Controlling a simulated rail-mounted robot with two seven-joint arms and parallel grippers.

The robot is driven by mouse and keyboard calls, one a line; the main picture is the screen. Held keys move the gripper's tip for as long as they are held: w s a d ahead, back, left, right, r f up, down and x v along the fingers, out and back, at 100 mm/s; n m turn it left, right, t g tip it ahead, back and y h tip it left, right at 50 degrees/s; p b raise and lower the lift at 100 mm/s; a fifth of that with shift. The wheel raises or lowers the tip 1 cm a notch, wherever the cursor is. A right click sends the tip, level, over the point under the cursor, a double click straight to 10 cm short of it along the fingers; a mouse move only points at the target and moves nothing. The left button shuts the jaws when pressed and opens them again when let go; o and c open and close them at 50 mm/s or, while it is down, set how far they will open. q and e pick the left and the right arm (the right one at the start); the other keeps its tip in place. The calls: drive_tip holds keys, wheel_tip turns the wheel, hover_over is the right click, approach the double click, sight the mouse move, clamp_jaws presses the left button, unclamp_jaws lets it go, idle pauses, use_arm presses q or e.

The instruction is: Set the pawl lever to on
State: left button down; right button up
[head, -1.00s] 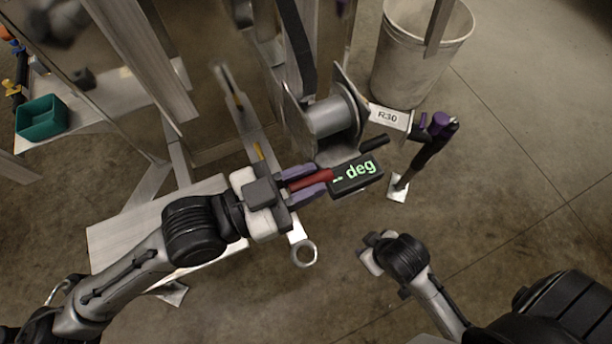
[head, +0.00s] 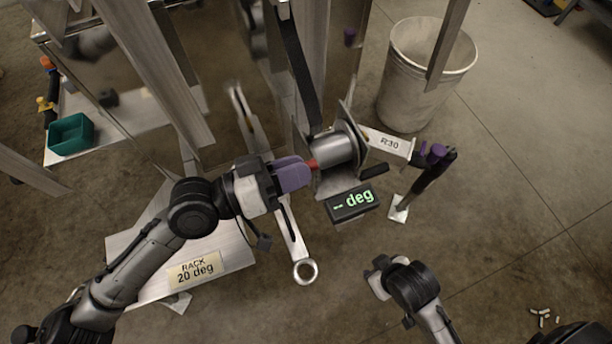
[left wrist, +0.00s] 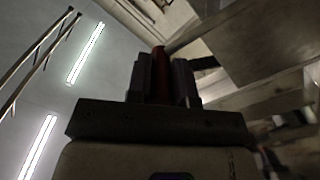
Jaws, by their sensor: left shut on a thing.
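The winch drum (head: 333,148) with its dark strap stands at the centre of the head view. A red lever, which I take for the pawl lever (head: 313,165), shows as a short red bit at the drum's left side. My left gripper (head: 306,172) is shut on this lever, and its purple fingers hide most of it. In the left wrist view the red lever (left wrist: 160,72) stands between the two dark fingers of the left gripper (left wrist: 163,78). My right gripper (head: 377,277) is low and apart from the winch; its jaws are not clear.
A display reading "-- deg" (head: 353,202) sits just below the drum. A ring-ended wrench-like bar (head: 305,271) lies below the left gripper. A R30 plate (head: 388,142), a purple-topped dark handle (head: 432,168) and a white bucket (head: 408,95) are at right. A RACK 20 deg label (head: 197,268) is lower left.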

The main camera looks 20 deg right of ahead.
use_arm(q)
drive_tip(key=w+n, duration=0.2)
drive_tip(key=w+n+p, duration=0.1)
drive_tip(key=n, duration=0.1)
drive_tip(key=shift+w+f+p, duration=0.2)
drive_tip(key=shift+w+p, duration=0.1)
drive_tip(key=shift+w, duration=0.1)
drive_tip(key=shift+f, duration=0.1)
drive_tip(key=c, duration=1)
unclamp_jaws()
drive_tip(key=shift+a, duration=0.1)
drive_tip(key=a+p, duration=0.1)
drive_tip(key=a, duration=1.2)
drive_tip(key=shift+a+p, duration=0.35)
